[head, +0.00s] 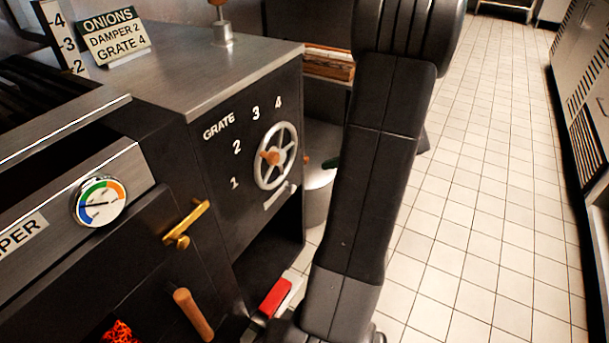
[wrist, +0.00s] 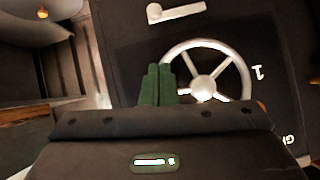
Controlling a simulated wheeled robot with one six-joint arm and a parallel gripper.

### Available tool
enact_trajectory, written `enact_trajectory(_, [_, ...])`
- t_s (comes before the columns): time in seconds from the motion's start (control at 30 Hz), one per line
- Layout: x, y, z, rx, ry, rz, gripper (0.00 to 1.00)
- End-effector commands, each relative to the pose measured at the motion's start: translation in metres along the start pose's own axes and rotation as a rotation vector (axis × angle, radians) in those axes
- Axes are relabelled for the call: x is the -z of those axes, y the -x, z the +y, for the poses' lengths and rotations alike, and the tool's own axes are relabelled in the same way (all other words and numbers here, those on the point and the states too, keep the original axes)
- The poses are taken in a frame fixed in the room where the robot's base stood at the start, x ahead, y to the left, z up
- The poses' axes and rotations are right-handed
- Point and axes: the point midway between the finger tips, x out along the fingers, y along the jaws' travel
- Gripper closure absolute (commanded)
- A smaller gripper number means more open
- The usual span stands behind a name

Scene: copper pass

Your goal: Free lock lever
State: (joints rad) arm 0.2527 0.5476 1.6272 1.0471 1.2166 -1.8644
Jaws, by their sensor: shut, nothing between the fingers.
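The lock lever is a short pale metal bar (head: 279,197) on the dark stove front, just below the grate wheel. In the wrist view the lever (wrist: 178,11) lies nearly level at the top, with a round end at its left. The silver spoked grate wheel (head: 284,132) has a wooden knob (head: 270,157); it also shows in the wrist view (wrist: 240,72). My gripper's green fingers (wrist: 158,85) are together and empty, beside the wheel's rim in that view, apart from the lever. In the head view a green fingertip (head: 331,163) shows right of the wheel; my arm hides the rest.
The stove front carries grate numbers 1 to 4, a gauge (head: 99,201), a brass handle (head: 186,222) and a wooden handle (head: 193,314). A metal pot (head: 318,198) stands right of the stove. A red-topped object (head: 275,298) lies low. Tiled floor (head: 480,200) is clear at right.

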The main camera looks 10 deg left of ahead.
Motion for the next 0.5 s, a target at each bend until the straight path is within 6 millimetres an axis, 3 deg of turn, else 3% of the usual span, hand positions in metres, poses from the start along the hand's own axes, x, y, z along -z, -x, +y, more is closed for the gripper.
enact_trajectory(0.5, [0.0009,-0.005,0.0034,-0.002,0.017,0.012,1.0])
